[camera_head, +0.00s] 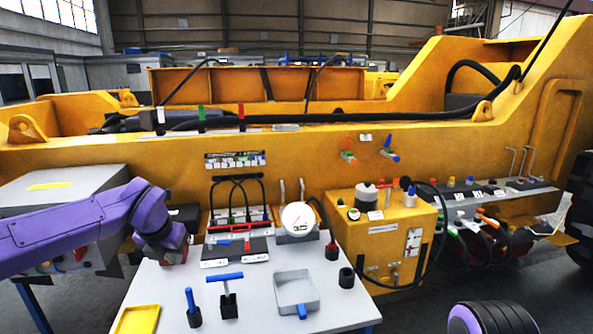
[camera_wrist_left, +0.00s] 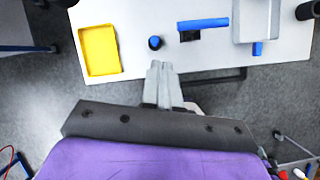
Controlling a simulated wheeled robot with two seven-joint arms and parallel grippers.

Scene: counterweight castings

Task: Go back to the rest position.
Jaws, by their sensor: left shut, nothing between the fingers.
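My left arm comes in from the left in the head view, and its purple forearm ends in the left gripper (camera_head: 174,254) by the table's left side. In the left wrist view the gripper's two grey fingers (camera_wrist_left: 161,68) are closed together with nothing between them. They show at the front edge of the white table (camera_head: 250,295), which also shows in the left wrist view (camera_wrist_left: 130,15). My right gripper is in neither view.
The table holds a yellow tray (camera_head: 137,320), a blue-handled tool (camera_head: 192,307), a blue T-handled tool (camera_head: 227,295) and a grey pan (camera_head: 296,291). A gauge (camera_head: 298,218) stands behind. The large yellow machine (camera_head: 330,150) fills the back. Grey floor (camera_wrist_left: 40,100) is open before the table.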

